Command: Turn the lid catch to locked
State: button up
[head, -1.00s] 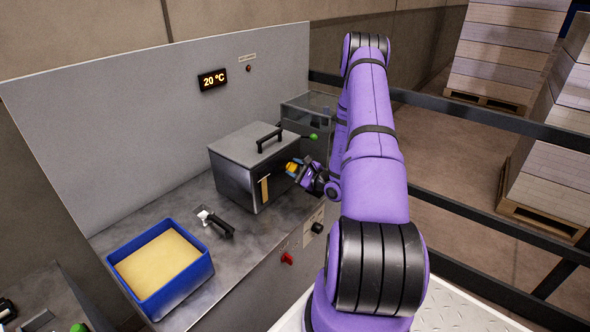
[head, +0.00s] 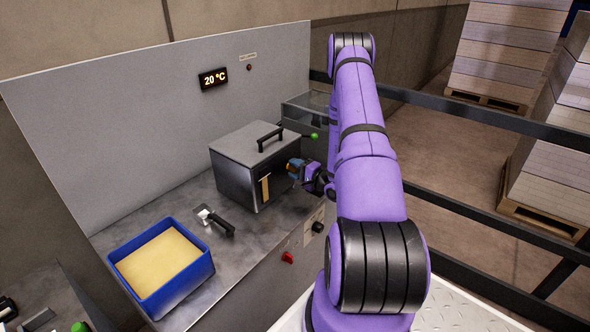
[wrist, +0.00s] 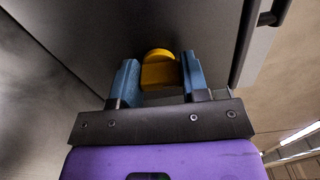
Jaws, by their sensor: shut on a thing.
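The lid catch (wrist: 159,72) is a yellow knob on the front face of the grey metal box (head: 234,184). The wrist view shows it between the blue fingertips of my gripper (wrist: 162,80), which is shut on it. In the head view my gripper (head: 295,168) is at the right part of the box front, and its fingers mostly hide the catch. The box lid (head: 245,144) lies closed, with a black handle (head: 270,138) on top. I cannot read the catch's exact angle.
A blue bin (head: 164,306) with yellowish contents stands at the front left of the bench. A scraper with a black handle (head: 221,226) lies between bin and box. A green-tipped lever (head: 314,136) is behind my gripper. A red knob (head: 287,258) is on the bench front.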

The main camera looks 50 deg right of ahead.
jog(key=shift+f+n, duration=0.1)
jog(key=shift+n, duration=0.4)
jog(key=o, duration=0.9)
jog(key=s, duration=0.7)
jog(key=s+d, duration=0.1)
jog(key=s, duration=0.3)
jog(key=shift+w, duration=0.1)
